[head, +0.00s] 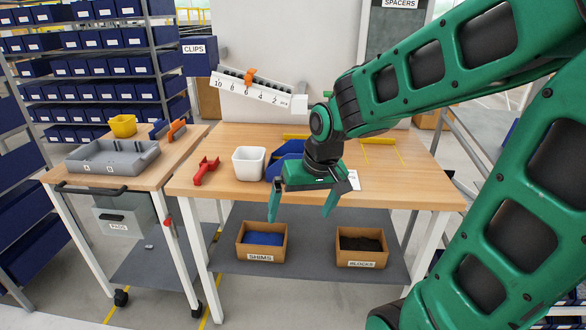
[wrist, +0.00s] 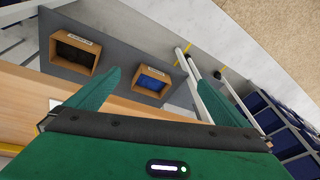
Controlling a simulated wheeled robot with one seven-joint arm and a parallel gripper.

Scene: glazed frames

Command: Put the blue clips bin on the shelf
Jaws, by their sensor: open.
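A blue bin (head: 283,162) stands on the wooden workbench (head: 410,185), partly hidden behind my gripper; no label on it can be read. My gripper (head: 302,206) is open and empty, fingers pointing down, in front of the bin near the bench's front edge. In the wrist view my gripper (wrist: 168,76) has its fingers spread, with the lower shelf beyond and the blue bin out of sight. A dark blue panel or box (head: 197,64) marked CLIPS is at the left rack's end. That rack (head: 156,60) holds many blue bins. The bench's grey lower shelf (head: 312,262) is below.
A white container (head: 249,162) and a red clamp-like tool (head: 206,170) are left of the blue bin. The lower shelf holds boxes marked SHIMS (head: 262,240) and BLOCKS (head: 360,246). A cart with a grey tray (head: 113,156) stands left. The bench's right side is mostly clear.

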